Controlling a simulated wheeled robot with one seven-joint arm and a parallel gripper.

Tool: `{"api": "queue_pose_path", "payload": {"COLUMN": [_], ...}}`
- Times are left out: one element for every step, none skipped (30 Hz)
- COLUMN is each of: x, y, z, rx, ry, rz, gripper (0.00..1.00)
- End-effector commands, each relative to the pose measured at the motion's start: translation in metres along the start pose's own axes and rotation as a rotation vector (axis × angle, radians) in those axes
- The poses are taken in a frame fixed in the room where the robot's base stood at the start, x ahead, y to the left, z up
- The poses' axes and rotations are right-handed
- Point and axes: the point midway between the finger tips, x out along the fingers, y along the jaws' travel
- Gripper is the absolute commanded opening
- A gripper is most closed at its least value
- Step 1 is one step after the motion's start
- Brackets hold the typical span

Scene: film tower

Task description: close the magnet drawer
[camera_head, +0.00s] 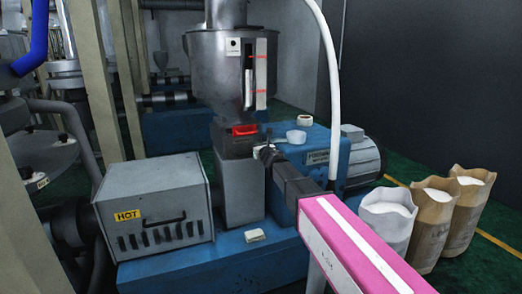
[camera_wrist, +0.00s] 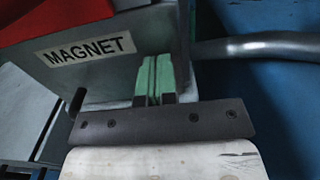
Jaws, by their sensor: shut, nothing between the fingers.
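The magnet drawer (camera_head: 245,130) shows as a small red part in the grey housing (camera_head: 240,185) under the steel hopper. I cannot tell how far it stands out. In the wrist view a red part (camera_wrist: 60,18) fills the top left, above a grey face with a "MAGNET" label (camera_wrist: 85,48). My gripper (camera_head: 264,150) is at the right of the housing, just below and right of the red part. In the wrist view its green fingertips (camera_wrist: 153,75) are together and empty, close to the grey face right of the label. Contact cannot be told.
A grey box with a "HOT" label (camera_head: 152,210) stands left of the housing on the blue machine base (camera_head: 215,260). A white bowl (camera_head: 296,137) and a blue block with a motor (camera_head: 345,160) are at the right. Several open sacks (camera_head: 432,220) stand on the floor further right.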

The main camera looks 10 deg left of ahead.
Motion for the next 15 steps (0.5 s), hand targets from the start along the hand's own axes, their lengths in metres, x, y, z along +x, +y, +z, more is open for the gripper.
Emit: {"api": "queue_pose_path", "payload": {"x": [0.0095, 0.0106, 0.0109, 0.0106, 0.0105, 0.0108, 0.0112, 0.0115, 0.0121, 0.0124, 0.0127, 0.0127, 0.0125, 0.012, 0.0108], "y": [-0.0003, -0.0002, -0.0001, -0.0001, -0.0001, -0.0002, -0.0001, -0.0002, -0.0002, -0.0002, -0.0002, -0.0003, -0.0004, -0.0005, -0.0008], "z": [-0.0001, 0.0, 0.0001, 0.0003, 0.0003, 0.0004, 0.0005, 0.0005, 0.0006, 0.0007, 0.0007, 0.0008, 0.0009, 0.001, 0.001], "rx": [0.0, 0.0, 0.0, 0.0, 0.0, 0.0, 0.0, 0.0, 0.0, 0.0, 0.0, 0.0, 0.0, 0.0, 0.0], "ry": [0.0, 0.0, 0.0, 0.0, -0.001, -0.001, -0.001, -0.001, -0.001, -0.001, -0.001, -0.002, -0.002, -0.002, -0.002], "rz": [0.0, 0.0, 0.0, 0.0, 0.0, 0.0, 0.0, 0.001, 0.001, 0.001, 0.001, 0.001, 0.001, 0.001, 0.001], "gripper": [0.0, 0.0, 0.0, 0.0, 0.0, 0.0, 0.0, 0.0, 0.0, 0.0, 0.0, 0.0, 0.0, 0.0, 0.0]}}
